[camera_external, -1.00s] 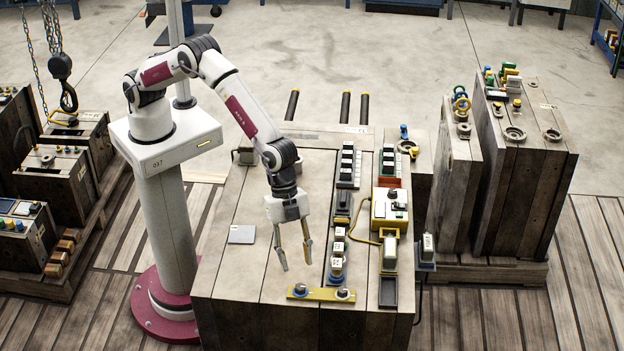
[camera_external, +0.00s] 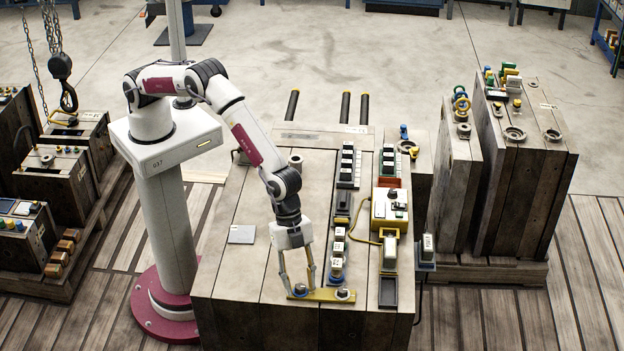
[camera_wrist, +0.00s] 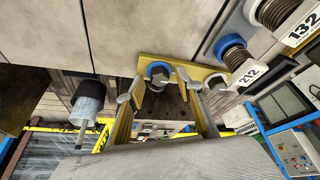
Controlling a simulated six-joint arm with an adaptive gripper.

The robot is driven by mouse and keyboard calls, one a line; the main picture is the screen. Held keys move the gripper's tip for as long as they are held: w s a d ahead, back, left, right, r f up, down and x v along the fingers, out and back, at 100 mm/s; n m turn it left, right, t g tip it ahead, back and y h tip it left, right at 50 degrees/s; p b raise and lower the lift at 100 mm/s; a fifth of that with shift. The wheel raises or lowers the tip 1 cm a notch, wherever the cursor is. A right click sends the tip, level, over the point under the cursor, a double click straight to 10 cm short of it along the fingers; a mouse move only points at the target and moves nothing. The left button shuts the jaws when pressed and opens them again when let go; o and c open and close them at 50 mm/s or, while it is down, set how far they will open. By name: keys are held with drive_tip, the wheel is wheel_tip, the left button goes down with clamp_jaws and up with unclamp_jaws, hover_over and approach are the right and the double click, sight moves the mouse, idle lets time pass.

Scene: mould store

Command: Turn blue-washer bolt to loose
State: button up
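The blue-washer bolt (camera_external: 300,289) is a grey hex head on a blue ring, at the left end of a yellow plate (camera_external: 322,295) near the block's front edge. In the wrist view the bolt (camera_wrist: 159,75) shows between the fingertips. My gripper (camera_external: 299,287) points down with its two fingers apart, one on either side of the bolt; in the wrist view the gripper (camera_wrist: 154,88) looks open. I cannot tell whether either finger touches the bolt head. A second bolt (camera_external: 342,294) with no blue washer sits at the plate's right end.
A numbered part with a blue ring (camera_wrist: 228,46) stands close behind the plate in the wrist view.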

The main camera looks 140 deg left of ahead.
clamp_jaws()
drive_tip(key=shift+n+y, duration=0.4)
drive_tip(key=shift+n, duration=0.5)
drive_tip(key=shift+d+f+n+y, duration=0.1)
drive_tip(key=shift+n+y, duration=0.35)
drive_tip(key=shift+n, duration=0.85)
drive_tip(key=shift+d+n+y, duration=0.1)
drive_tip(key=shift+n+y, duration=0.35)
drive_tip(key=shift+n, duration=0.85)
drive_tip(key=shift+n+g+y, duration=0.4)
drive_tip(key=shift+n+y, duration=0.3)
drive_tip(key=shift+n, duration=1.2)
drive_tip(key=shift+f+n+g+y, duration=0.1)
drive_tip(key=shift+n+g+y, duration=0.3)
drive_tip(key=shift+n, duration=1)
drive_tip(key=shift+d, duration=0.1)
